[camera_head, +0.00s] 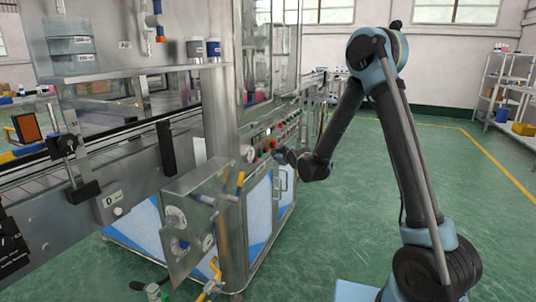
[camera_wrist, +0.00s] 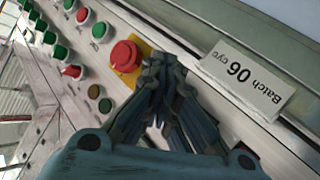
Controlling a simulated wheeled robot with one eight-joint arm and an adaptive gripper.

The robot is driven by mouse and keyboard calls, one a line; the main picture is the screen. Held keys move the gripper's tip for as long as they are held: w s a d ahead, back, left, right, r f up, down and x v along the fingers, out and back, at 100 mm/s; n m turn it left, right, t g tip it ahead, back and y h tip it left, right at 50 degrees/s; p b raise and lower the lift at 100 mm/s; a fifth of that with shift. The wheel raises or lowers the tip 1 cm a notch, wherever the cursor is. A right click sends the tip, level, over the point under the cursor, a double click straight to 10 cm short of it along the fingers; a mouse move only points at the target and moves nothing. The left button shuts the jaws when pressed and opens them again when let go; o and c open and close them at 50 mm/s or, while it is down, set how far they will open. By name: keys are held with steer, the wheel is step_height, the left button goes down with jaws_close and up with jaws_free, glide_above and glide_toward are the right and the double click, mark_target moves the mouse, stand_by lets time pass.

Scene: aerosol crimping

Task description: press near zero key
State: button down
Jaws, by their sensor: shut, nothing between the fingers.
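A grey box (camera_head: 108,203) with a white "0" label hangs on the conveyor's side at the left of the head view. A small round pale key (camera_head: 118,211) sits at its lower right. My gripper (camera_head: 282,156) is well to the right of it, at the machine's button panel. In the wrist view my gripper (camera_wrist: 163,68) is shut and empty, with its fingertips close to a red mushroom button (camera_wrist: 124,54) on a yellow plate. I cannot tell whether they touch the panel. The "0" box does not show in the wrist view.
The button panel (camera_wrist: 62,92) carries several green and red buttons. A steel valve box (camera_head: 190,215) with yellow handles juts out between my gripper and the "0" box. The green floor (camera_head: 330,215) is clear.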

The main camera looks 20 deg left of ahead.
steer(key=shift+s+d, duration=0.2)
steer(key=shift+d, duration=2.3)
steer(key=s+d+r+m+g+h, duration=0.15)
steer(key=s+d, duration=0.25)
steer(key=d, duration=0.6)
steer(key=s+d+r+m+g+h, duration=0.1)
steer(key=s+d+r+m+h, duration=0.25)
steer(key=d, duration=0.65)
steer(key=s+d+r+m+g+h, duration=0.1)
steer(key=s+d, duration=0.3)
steer(key=d, duration=0.7)
steer(key=s+d+f+m+g+h, duration=0.1)
steer(key=s+d+f+m, duration=0.1)
steer(key=s+d, duration=0.4)
steer(key=s+d+f+m+g+h, duration=0.1)
steer(key=s+d, duration=0.5)
steer(key=s, duration=0.7)
steer(key=s+d+f+m+g+h, duration=0.1)
steer(key=s+d+f+m+g, duration=0.2)
steer(key=s+d, duration=0.4)
steer(key=s+f+m, duration=0.1)
steer(key=s, duration=0.2)
steer(key=shift+s+f+m+h, duration=0.2)
steer(key=shift+s+m+h, duration=0.15)
steer(key=shift+m+h, duration=0.05)
